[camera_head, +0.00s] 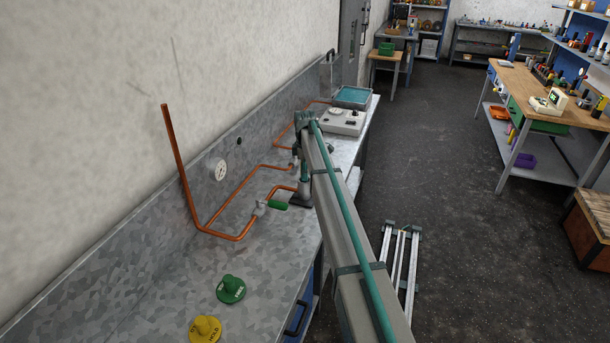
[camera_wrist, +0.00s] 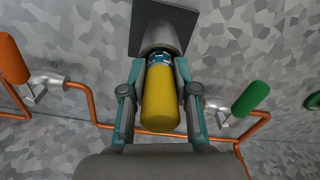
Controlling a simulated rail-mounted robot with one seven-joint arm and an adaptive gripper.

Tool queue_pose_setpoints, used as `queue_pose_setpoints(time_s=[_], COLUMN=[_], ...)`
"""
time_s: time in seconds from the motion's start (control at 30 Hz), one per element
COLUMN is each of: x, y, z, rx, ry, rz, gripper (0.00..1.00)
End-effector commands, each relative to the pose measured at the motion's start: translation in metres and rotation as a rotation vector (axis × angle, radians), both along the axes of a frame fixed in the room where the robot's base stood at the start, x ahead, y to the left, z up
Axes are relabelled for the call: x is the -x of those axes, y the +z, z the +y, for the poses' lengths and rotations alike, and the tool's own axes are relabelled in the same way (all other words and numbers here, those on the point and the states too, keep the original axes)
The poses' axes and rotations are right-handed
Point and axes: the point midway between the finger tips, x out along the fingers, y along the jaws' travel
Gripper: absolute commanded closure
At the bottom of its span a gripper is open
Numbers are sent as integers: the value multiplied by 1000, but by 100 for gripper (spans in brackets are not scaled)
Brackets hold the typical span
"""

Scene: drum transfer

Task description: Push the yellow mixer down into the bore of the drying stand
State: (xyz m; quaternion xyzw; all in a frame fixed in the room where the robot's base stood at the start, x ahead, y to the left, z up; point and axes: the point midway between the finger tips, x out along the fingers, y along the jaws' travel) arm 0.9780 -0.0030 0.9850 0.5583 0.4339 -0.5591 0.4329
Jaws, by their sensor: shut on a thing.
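The yellow mixer (camera_wrist: 161,100) is in the wrist view, between the two fingers of my gripper (camera_wrist: 158,68). My gripper is shut on it. Its blue-green banded far end meets the mouth of the drying stand (camera_wrist: 163,33), a grey cylinder on a dark square base. The mixer is in line with the cylinder. How deep its end sits in the bore is hidden. In the head view, the stand's dark base (camera_head: 299,200) is on the metal bench, just left of my arm. The mixer cannot be made out there.
Copper pipes (camera_head: 232,236) run along the bench beside the stand. A green-handled valve (camera_wrist: 251,98) and an orange-handled valve (camera_wrist: 12,60) flank my gripper.

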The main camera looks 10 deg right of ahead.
Motion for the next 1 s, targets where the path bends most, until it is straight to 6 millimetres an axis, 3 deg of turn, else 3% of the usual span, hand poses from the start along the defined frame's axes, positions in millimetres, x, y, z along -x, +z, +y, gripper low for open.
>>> queue_pose_setpoints(time_s=[0.3, 0.33, 0.47, 0.77, 1.0], x=[0, 0, 0, 0, -1], y=[-1, -2, -2, -1, 15], z=[0, 0, 0, 0, 0], rx=[0, 0, 0, 0, 0], ry=[0, 0, 0, 0, 0], rz=[-1, 0, 0, -1, -3], gripper=[100, 69, 47, 45, 45])
